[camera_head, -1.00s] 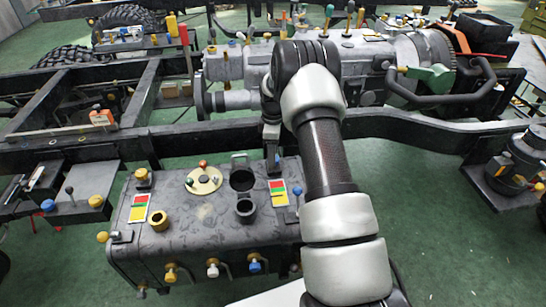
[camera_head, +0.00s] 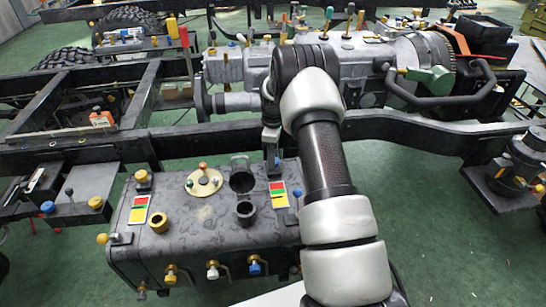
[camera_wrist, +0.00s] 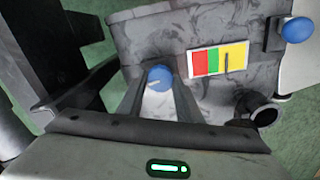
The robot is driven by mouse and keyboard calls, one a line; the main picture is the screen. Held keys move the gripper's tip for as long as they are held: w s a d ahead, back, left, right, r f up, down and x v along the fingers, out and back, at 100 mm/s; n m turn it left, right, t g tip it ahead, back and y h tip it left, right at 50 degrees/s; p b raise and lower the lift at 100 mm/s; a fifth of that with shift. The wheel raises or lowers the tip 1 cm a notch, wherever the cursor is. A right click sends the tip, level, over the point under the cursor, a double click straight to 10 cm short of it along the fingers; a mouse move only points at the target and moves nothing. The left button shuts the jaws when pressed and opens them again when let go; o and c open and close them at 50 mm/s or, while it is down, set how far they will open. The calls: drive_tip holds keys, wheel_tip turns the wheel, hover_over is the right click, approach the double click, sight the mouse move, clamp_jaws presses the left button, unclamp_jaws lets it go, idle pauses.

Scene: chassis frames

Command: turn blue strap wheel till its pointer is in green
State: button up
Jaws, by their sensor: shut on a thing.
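The blue wheel (camera_wrist: 160,76) with a pale mark on its face sits between the fingertips of my gripper (camera_wrist: 161,92) in the wrist view. The fingers are shut on it. Beside it on the dark tank is a card (camera_wrist: 203,62) with red, green and yellow bands. A dark pointer line (camera_wrist: 226,63) lies over the yellow band, near the green. In the head view my gripper (camera_head: 274,160) reaches down at the tank's far right, by the card (camera_head: 278,194); I cannot clearly tell the held wheel there.
The tank (camera_head: 205,235) carries a second coloured card (camera_head: 139,209), a brass cup (camera_head: 159,221) and a black cup (camera_head: 245,210). Another blue knob (camera_wrist: 298,30) is at the wrist view's right edge. A dark frame rail (camera_head: 210,137) runs behind the tank.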

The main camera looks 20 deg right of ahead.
drive_tip(key=m, duration=0.6)
idle(0.6)
drive_tip(key=o, duration=1)
drive_tip(key=shift+o, duration=0.2)
drive_tip(key=shift+r, duration=0.15)
wheel_tip(320, 180, up, 17)
drive_tip(key=p, duration=0.3)
drive_tip(key=shift+r, duration=0.1)
